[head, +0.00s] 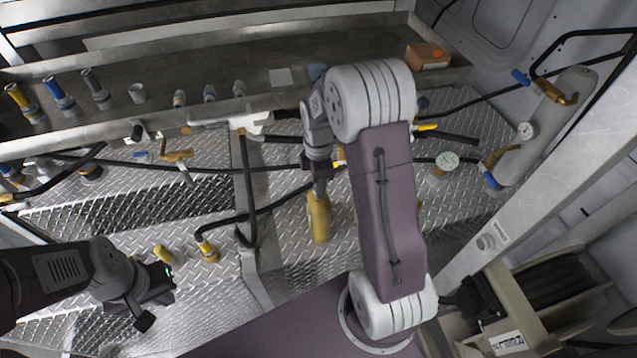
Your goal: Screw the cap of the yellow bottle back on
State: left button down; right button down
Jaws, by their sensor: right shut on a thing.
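The yellow bottle (319,218) stands on the diamond-plate deck in the middle of the head view, looking slightly tilted. My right gripper (319,187) points down from above at the bottle's top and is shut there. The cap is hidden between or behind the fingers, so I cannot tell whether it is seated on the neck. My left gripper (160,297) is at the lower left, well apart from the bottle. Its dark fingers are spread and nothing shows between them.
A small yellow piece (164,255) lies just above my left gripper. A yellow-ended hose fitting (207,251) lies between it and the bottle. Black hoses cross the deck. A grey cylinder (545,125) is at the right, and an orange-brown box (427,56) sits on the back shelf.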

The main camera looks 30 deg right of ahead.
jog(key=shift+f+b, duration=0.3)
jog(key=shift+f, duration=0.2)
dwell(0.4)
jog(key=shift+r+m+p, duration=0.1)
jog(key=shift+m+p, duration=0.3)
jog(key=shift+m, duration=0.7)
jog(key=m, duration=0.3)
jog(key=shift+w, duration=0.1)
jog(key=shift+m+p, duration=0.55)
jog(key=shift+m, duration=0.65)
jog(key=shift+d+m, duration=0.1)
jog(key=shift+m, duration=1.3)
